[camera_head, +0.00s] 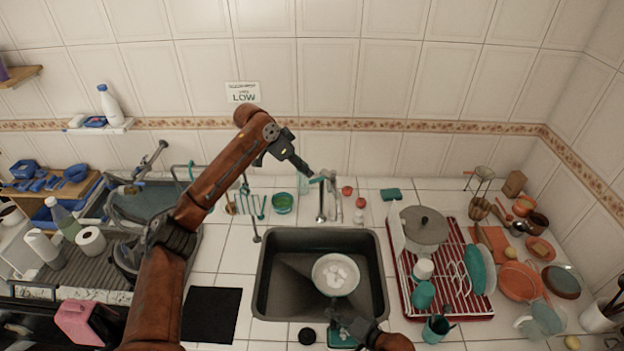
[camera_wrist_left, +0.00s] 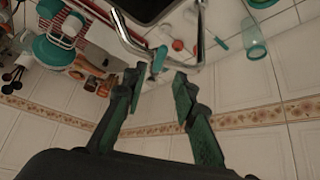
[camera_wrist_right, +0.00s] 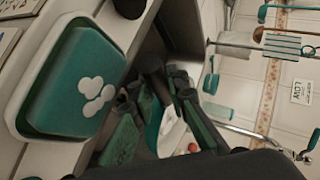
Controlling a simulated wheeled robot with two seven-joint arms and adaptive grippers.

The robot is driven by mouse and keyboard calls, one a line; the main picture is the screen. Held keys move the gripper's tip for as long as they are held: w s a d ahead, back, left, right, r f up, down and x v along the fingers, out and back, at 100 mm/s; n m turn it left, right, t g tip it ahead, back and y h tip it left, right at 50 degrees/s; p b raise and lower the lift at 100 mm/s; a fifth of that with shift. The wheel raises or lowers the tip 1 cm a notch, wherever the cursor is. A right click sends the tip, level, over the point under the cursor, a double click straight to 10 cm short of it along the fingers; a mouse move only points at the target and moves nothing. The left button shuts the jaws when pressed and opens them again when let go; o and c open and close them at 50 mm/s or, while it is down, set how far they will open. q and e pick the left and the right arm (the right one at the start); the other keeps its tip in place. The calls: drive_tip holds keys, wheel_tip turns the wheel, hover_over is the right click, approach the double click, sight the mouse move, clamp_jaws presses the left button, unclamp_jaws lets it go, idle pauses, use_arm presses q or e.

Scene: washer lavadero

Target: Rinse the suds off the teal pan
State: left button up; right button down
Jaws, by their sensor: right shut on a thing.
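The teal pan (camera_head: 317,284) is over the sink (camera_head: 262,290), with white suds (camera_head: 337,274) lying in its pale inside. My right gripper (camera_head: 345,322) is shut on the pan's handle at the sink's front edge; the right wrist view shows the dark handle (camera_wrist_right: 152,70) between the fingers and part of the pan (camera_wrist_right: 170,133). My left gripper (camera_head: 310,174) is open beside the chrome faucet (camera_head: 322,206) behind the sink. In the left wrist view, the faucet's teal-tipped lever (camera_wrist_left: 159,60) shows between the open fingertips (camera_wrist_left: 158,84). No water stream is visible.
A red and white dish rack (camera_head: 455,305) with a lidded pot (camera_head: 424,228) stands right of the sink. A teal box with white blobs (camera_wrist_right: 75,80) lies at the front edge. A black mat (camera_head: 211,314) lies left.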

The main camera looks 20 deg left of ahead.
sight(316, 179)
use_arm(q)
drive_tip(key=shift+x, duration=3.8)
drive_tip(key=shift+w+d+f, duration=0.1)
drive_tip(key=shift+d+f, duration=0.05)
drive_tip(key=shift+f, duration=0.15)
clamp_jaws()
